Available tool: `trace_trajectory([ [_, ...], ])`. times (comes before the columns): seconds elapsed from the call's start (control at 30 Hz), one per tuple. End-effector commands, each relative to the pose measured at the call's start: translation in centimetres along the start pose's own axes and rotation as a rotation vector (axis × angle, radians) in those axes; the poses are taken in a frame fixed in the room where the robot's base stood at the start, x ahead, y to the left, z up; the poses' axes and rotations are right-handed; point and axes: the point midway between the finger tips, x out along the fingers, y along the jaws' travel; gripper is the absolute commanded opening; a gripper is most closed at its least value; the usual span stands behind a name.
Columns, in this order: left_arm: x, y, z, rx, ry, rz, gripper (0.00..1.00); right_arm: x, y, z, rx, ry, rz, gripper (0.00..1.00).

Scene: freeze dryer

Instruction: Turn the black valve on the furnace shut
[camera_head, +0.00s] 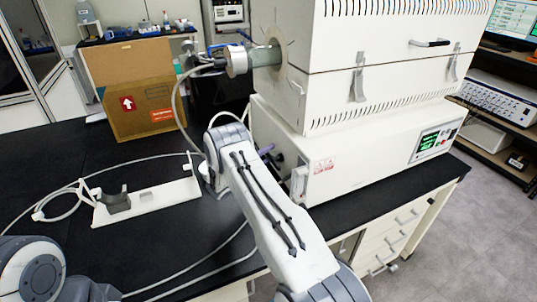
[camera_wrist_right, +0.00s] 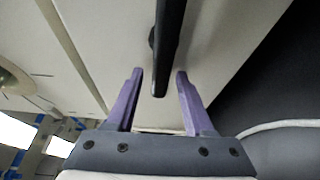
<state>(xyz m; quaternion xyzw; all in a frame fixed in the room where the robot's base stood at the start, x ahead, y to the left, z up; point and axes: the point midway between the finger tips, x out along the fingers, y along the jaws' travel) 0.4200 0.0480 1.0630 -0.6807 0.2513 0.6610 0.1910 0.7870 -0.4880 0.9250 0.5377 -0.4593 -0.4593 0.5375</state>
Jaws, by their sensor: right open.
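The white furnace (camera_head: 345,135) stands at the right of the black bench. In the right wrist view the black valve (camera_wrist_right: 168,35) shows as a long dark bar on a pale panel. My right gripper (camera_wrist_right: 159,72) is open, with one purple finger on each side of the bar's near end. A gap shows on both sides, and I see no contact. In the head view the right gripper (camera_head: 267,153) is mostly hidden behind my wrist, beside the furnace's lower left side. My left gripper is out of the picture.
A metal flange (camera_head: 237,61) on the furnace tube sits above my right wrist. A white holder (camera_head: 150,201) and loose hoses lie on the bench. A cardboard box (camera_head: 135,88) stands behind.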

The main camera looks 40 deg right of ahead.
Motion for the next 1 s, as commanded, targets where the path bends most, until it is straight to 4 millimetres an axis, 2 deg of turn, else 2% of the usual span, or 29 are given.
trace_trajectory([
  [0.1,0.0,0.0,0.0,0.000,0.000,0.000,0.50,0.0,0.0,0.0,0.000,0.000,0.000,0.53],
  [0.13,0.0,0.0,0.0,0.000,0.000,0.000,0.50,0.0,0.0,0.0,0.000,0.000,0.000,0.49],
  [0.2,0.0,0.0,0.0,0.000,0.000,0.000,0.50,0.0,0.0,0.0,0.000,0.000,0.000,0.22],
  [0.27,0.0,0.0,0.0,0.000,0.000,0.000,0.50,0.0,0.0,0.0,0.000,0.000,0.000,0.00],
  [0.67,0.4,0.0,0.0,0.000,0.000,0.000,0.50,-0.1,-0.2,0.0,-0.036,0.000,-0.015,0.00],
  [1.0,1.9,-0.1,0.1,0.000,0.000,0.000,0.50,-0.2,-1.1,0.1,-0.241,0.001,-0.101,0.00],
])
